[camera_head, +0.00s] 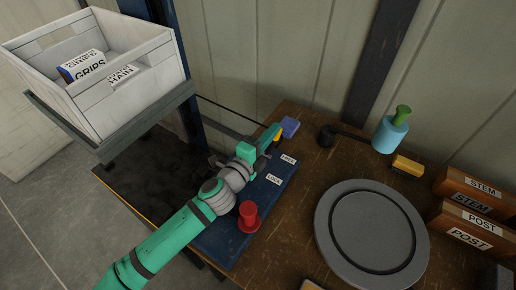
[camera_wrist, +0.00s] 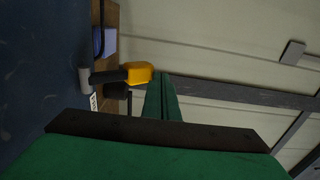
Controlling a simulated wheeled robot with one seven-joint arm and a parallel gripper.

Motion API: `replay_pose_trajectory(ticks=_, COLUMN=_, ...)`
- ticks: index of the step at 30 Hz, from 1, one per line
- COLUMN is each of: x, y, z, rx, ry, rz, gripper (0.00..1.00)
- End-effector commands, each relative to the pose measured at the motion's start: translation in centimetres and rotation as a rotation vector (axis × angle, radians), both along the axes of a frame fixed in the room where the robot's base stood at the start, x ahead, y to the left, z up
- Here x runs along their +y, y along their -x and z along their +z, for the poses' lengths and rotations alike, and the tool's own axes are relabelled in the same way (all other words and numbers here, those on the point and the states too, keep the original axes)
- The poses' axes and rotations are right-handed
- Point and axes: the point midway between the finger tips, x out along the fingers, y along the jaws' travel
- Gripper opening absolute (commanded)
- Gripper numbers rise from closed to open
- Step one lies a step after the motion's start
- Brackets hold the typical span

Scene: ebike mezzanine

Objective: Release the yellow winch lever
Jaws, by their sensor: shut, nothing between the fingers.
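The winch lever's yellow handle (camera_head: 278,138) shows in small part beside my gripper's tip, near the far end of a blue plate (camera_head: 222,240). In the wrist view the yellow handle (camera_wrist: 138,74) sits on a dark shaft running to a grey pivot (camera_wrist: 84,80). My gripper (camera_head: 273,134) is shut and empty, and its green fingers (camera_wrist: 163,98) lie right beside the handle's end. I cannot tell whether they touch it. A "FREE" label (camera_head: 288,160) and a "LOCK" label (camera_head: 274,179) are on the plate; the handle is toward the FREE end. My arm hides most of the lever.
A red knob (camera_head: 249,217) stands on the plate and a blue block (camera_head: 289,127) is beyond it. A white crate (camera_head: 120,97) sits on a platform at left. A grey turntable (camera_head: 330,232), cyan cup (camera_head: 389,136) and labelled boxes (camera_head: 478,212) are at right.

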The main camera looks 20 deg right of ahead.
Motion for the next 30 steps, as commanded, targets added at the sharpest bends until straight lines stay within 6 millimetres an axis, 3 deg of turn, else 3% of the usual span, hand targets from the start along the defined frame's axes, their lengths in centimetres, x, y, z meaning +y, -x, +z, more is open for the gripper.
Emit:
replay_pose_trajectory(ticks=20, x=0.4, y=-0.5, z=-0.1, rx=0.0, ry=-0.003, rz=0.013, gripper=0.0)
replay_pose_trajectory(ticks=30, x=3.2, y=1.0, z=2.8, rx=-0.004, ry=-0.003, rz=0.012, gripper=0.0)
